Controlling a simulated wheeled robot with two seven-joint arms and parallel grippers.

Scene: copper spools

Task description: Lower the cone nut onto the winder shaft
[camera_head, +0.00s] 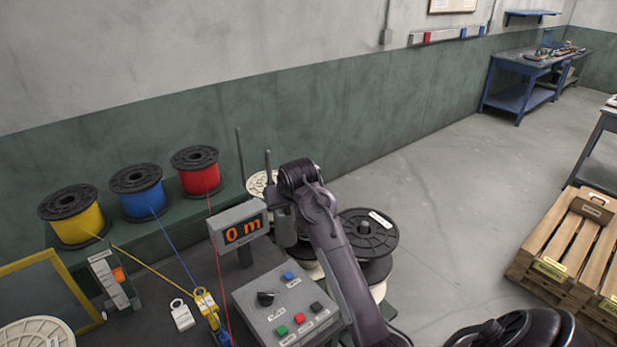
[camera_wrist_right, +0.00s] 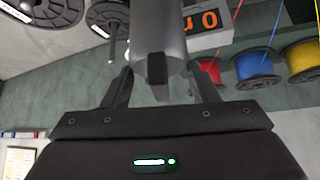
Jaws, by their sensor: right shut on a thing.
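My right gripper (camera_wrist_right: 163,88) is shut on a dark grey, smooth-sided piece (camera_wrist_right: 160,45), which I take to be the cone nut. The piece fills the space between the two black fingers in the right wrist view and runs out of the picture's top edge. My left gripper is not in view.
The readout (camera_head: 240,229) showing 0 m and the button box (camera_head: 287,308) stand close by my right arm. Yellow (camera_head: 80,222), blue (camera_head: 140,196) and red (camera_head: 199,175) spools line the back, their wires running forward. Black-topped spools (camera_head: 382,240) stand to the right.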

